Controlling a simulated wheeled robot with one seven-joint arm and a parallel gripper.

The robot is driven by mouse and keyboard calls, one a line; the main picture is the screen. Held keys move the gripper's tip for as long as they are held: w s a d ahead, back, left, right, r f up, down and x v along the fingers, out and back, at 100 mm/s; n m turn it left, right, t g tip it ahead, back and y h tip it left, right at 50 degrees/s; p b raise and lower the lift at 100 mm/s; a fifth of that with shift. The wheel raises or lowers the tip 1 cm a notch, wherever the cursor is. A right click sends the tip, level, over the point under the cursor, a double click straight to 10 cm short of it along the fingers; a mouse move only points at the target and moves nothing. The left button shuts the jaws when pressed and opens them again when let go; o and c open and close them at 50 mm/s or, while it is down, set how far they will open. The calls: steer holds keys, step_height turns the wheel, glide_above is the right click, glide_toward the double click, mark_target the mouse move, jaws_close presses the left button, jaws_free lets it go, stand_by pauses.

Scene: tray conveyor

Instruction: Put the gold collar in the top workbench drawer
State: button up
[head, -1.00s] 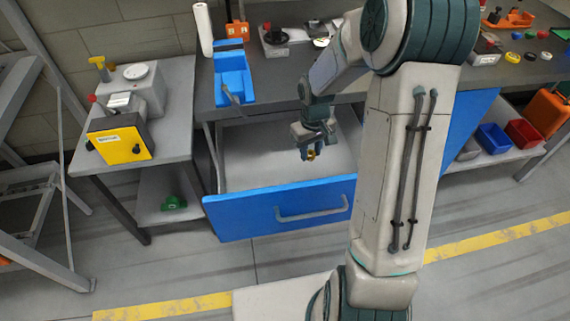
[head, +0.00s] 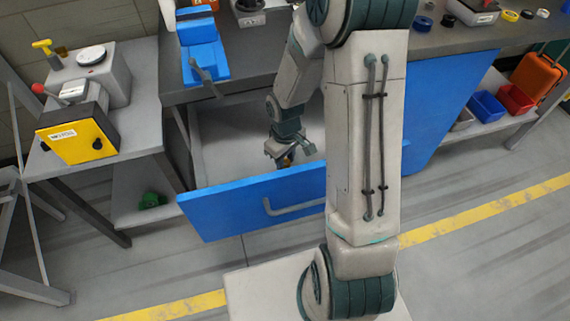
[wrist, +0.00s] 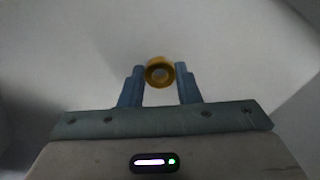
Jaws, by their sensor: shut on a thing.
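The gold collar (wrist: 160,72) is a small yellow ring held between the two blue fingertips of my gripper (wrist: 160,84) in the wrist view. In the head view my gripper (head: 286,160) is low inside the open top workbench drawer (head: 240,203), behind its blue front. The drawer's pale floor lies below the collar in the wrist view. I cannot tell whether the collar touches the floor. My arm hides the drawer's right part.
The grey workbench top (head: 260,68) overhangs the drawer's back. A blue fixture (head: 203,62) with a lever stands on it. A side table with a yellow-fronted box (head: 78,142) is at left. Blue (head: 487,106) and red (head: 516,98) bins sit on a shelf at right.

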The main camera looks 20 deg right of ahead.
steer(key=shift+f, duration=1.35)
steer(key=shift+f+b, duration=0.2)
steer(key=shift+b, duration=0.15)
steer(key=o, duration=1)
steer(key=shift+c, duration=0.2)
steer(key=shift+r, duration=0.1)
